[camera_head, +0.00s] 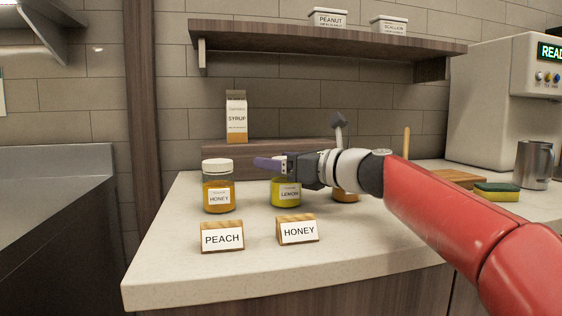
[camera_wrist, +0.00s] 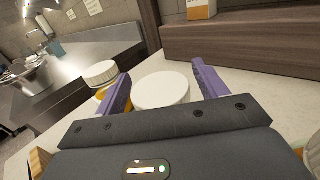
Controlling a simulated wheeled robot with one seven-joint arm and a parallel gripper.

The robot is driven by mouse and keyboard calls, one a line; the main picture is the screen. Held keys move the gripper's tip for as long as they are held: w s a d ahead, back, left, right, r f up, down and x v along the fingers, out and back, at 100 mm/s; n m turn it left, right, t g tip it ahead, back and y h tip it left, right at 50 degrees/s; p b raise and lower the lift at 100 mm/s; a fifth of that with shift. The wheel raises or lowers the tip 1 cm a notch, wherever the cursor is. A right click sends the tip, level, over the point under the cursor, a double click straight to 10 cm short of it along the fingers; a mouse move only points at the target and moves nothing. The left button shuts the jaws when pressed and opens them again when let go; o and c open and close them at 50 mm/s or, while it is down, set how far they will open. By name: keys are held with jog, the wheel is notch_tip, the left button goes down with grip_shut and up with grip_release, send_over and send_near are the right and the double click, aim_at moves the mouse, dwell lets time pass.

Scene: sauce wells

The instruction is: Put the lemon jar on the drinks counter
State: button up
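The lemon jar (camera_head: 287,193), yellow with a LEMON label, stands upright on the pale countertop (camera_head: 190,270). My gripper (camera_head: 268,163) is at the top of this jar and hides its lid in the head view. In the wrist view the white lid (camera_wrist: 162,90) lies between my gripper's two purple fingers (camera_wrist: 162,88). The fingers are apart, with a narrow gap showing beside the lid. No counter in view is labelled as the drinks counter.
A honey jar (camera_head: 219,190) stands left of the lemon jar; another jar (camera_head: 346,196) is partly behind my arm. PEACH (camera_head: 222,238) and HONEY (camera_head: 298,231) signs stand in front. A syrup carton (camera_head: 236,117) is behind. A steel counter (camera_head: 50,190) is left, a machine (camera_head: 500,100) right.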

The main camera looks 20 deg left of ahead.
jog(key=shift+r, duration=0.15)
jog(key=shift+d, duration=0.35)
jog(key=b+v, duration=0.2)
jog(key=v, duration=0.9)
jog(key=shift+s+d, duration=0.15)
